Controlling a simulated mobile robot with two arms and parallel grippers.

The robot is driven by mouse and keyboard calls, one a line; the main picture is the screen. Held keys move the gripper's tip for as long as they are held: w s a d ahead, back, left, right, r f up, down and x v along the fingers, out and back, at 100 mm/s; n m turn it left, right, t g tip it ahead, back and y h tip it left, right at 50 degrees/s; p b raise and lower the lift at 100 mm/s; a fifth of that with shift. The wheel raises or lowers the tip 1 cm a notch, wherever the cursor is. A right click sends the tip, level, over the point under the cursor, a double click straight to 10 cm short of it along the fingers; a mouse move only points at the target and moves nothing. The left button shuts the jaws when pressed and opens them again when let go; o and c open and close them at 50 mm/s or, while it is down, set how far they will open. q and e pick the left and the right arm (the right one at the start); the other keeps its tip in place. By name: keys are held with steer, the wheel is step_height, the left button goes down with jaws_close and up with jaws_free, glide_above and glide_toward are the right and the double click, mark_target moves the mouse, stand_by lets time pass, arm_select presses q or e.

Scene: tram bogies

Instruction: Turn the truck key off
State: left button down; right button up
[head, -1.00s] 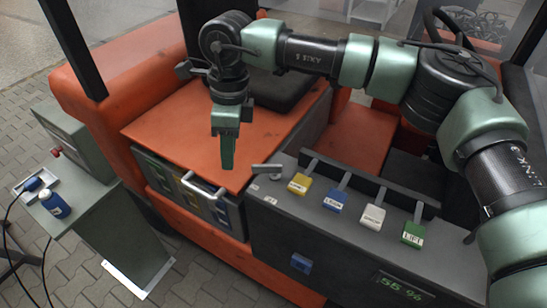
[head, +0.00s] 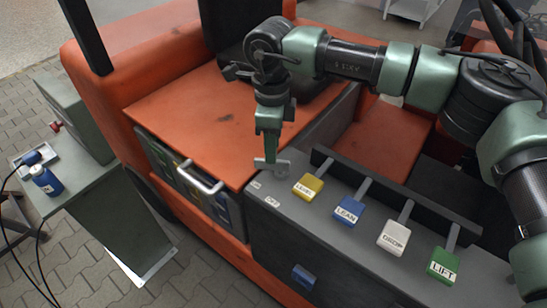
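The truck key (head: 276,168), a small grey metal handle, sits on the near-left end of the dark grey console (head: 340,250). Two small white labels (head: 264,194) lie just in front of it, too small to read surely. My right gripper (head: 268,156) points down from above, with its green fingers right at the key and covering part of it. The fingers are seen edge-on, so I cannot tell whether they are open or closed on the key. My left gripper is not in view.
Yellow (head: 308,186), blue (head: 348,210), white (head: 393,238) and green (head: 443,265) levers stand on the console right of the key. An orange cover (head: 190,110) lies behind left.

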step_height(320, 180, down, 4)
steer(key=shift+s+r+p, duration=0.1)
steer(key=shift+r+p, duration=0.1)
steer(key=shift+p, duration=0.25)
steer(key=shift+f, duration=0.55)
jaws_close()
